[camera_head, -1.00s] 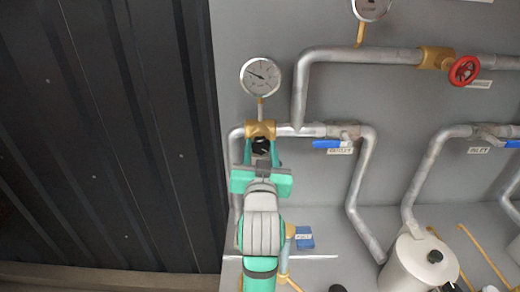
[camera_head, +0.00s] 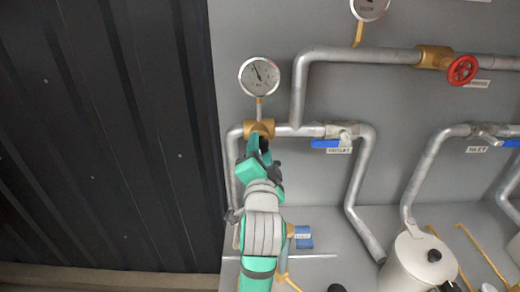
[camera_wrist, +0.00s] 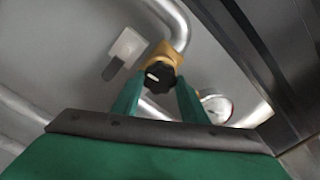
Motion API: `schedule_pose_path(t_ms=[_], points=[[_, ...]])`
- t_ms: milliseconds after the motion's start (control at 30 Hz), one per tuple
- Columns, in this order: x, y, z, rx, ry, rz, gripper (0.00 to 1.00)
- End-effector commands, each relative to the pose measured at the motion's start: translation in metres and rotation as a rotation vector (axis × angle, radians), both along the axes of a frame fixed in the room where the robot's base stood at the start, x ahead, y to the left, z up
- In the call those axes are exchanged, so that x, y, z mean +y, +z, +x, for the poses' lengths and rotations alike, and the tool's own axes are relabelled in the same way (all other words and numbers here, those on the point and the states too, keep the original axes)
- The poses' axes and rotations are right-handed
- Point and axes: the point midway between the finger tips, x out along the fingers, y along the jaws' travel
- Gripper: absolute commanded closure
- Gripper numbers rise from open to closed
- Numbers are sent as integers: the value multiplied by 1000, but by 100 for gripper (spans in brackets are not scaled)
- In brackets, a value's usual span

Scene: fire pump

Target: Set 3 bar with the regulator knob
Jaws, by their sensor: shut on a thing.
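The black regulator knob (camera_wrist: 157,76) sits on a brass body, with a white mark on its face, in the wrist view. My gripper (camera_wrist: 158,88) has its two green fingers on either side of the knob and is shut on it. In the head view my gripper (camera_head: 259,147) is rolled to a slant below the brass regulator body (camera_head: 259,128) and hides most of the knob. The round pressure gauge (camera_head: 259,76) stands above the regulator; its needle points up and slightly left. Its numbers are too small to read. A gauge also shows in the wrist view (camera_wrist: 217,107).
A blue-handled valve labelled outlet (camera_head: 331,144) is on the pipe just right of the regulator. A red handwheel (camera_head: 462,70) is at upper right. A white canister (camera_head: 420,262) stands at lower right. A dark ribbed wall (camera_head: 110,130) lies close on the left.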

Motion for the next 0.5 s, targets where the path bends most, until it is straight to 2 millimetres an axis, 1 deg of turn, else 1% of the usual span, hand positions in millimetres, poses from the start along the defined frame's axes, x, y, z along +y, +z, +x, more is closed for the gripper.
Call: schedule_pose_path(t_ms=[200,500], points=[[-2,2,0,-6,-3,83,83],[-2,2,0,-6,-4,119,83]])
